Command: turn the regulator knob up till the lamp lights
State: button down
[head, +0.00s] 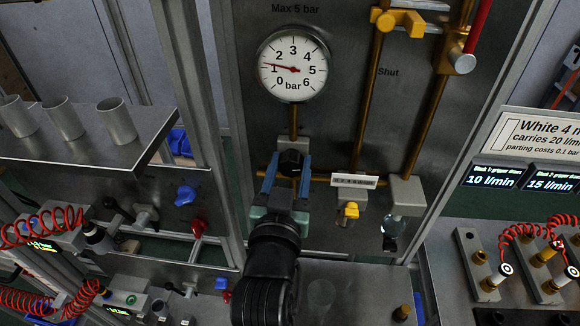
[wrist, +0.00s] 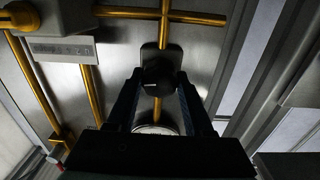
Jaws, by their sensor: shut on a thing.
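The black regulator knob (head: 291,161) sits on the grey panel below a round white gauge (head: 292,85). My gripper (head: 289,165) is shut on the knob, with one blue finger on each side. The wrist view also shows the dark knob (wrist: 159,76) between the fingertips (wrist: 160,84).
Brass pipes (head: 361,125) run down the panel, with a yellow valve handle (head: 400,21) at the top. A small white label plate (head: 354,181) and a yellow knob (head: 351,210) sit right of my gripper. A metal shelf (head: 120,150) with grey cups juts out at left.

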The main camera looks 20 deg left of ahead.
jog(key=shift+m+b, duration=0.45)
jog(key=shift+m, duration=0.65)
jog(key=shift+c, duration=1.4)
grip_release()
jog(key=shift+s+d+f, duration=0.15)
jog(key=shift+s, duration=0.35)
jog(key=b+v, duration=0.1)
jog(key=v, duration=1.1)
jog(key=shift+b, duration=0.35)
